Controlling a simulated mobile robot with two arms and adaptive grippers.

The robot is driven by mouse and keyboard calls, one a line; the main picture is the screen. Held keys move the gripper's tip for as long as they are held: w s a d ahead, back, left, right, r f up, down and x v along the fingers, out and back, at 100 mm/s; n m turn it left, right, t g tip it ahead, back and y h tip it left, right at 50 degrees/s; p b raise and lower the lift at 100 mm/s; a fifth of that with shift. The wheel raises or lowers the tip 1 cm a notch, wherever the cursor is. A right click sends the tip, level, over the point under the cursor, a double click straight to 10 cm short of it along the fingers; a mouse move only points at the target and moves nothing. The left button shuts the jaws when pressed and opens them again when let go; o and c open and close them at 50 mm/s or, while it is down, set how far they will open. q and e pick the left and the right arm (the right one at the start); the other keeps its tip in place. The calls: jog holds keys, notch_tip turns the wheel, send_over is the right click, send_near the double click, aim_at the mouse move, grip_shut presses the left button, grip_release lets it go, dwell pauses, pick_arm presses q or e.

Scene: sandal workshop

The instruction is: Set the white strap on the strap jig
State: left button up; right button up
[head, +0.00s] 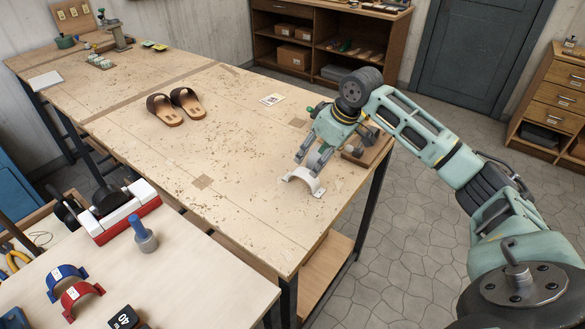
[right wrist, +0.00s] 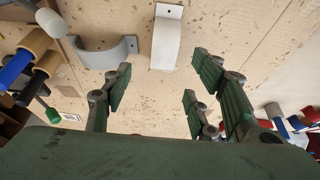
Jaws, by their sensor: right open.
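The white strap (head: 302,181) is an arched piece with flat ends, standing near the right edge of the workbench. It also shows at the top middle of the right wrist view (right wrist: 167,38). My right gripper (head: 308,160) is open just above and behind the strap, its fingers pointing down. In the right wrist view my open fingers (right wrist: 165,95) have nothing between them, and the strap lies beyond the tips. A grey curved piece (right wrist: 103,55) lies beside the strap there; I cannot tell whether it is the strap jig. My left gripper is not in view.
Coloured tool handles (right wrist: 35,45) are close to the gripper's side. A pair of brown sandals (head: 176,107) and a small card (head: 272,99) lie on the workbench (head: 240,180). The near table holds a blue arch (head: 66,280), a red arch (head: 82,297) and a blue-handled tool (head: 143,235).

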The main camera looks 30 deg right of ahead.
aim_at(307, 174)
jog(key=shift+w+f, duration=0.2)
jog(key=shift+w, duration=0.15)
jog(key=shift+f, duration=0.35)
jog(key=f+p, duration=0.1)
jog(key=a+f+p, duration=0.1)
jog(key=f+p, duration=0.1)
jog(key=shift+a+f, duration=0.1)
jog(key=shift+f, duration=0.2)
jog(key=shift+x, duration=1.1)
jog(key=shift+w+f, duration=0.2)
jog(key=shift+w, duration=0.05)
jog(key=shift+r, duration=0.1)
jog(key=shift+c, duration=0.9)
jog(key=c, duration=0.8)
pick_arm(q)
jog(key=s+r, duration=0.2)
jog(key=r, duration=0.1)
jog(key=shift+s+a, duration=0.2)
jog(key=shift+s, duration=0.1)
pick_arm(e)
jog(key=shift+c, duration=0.2)
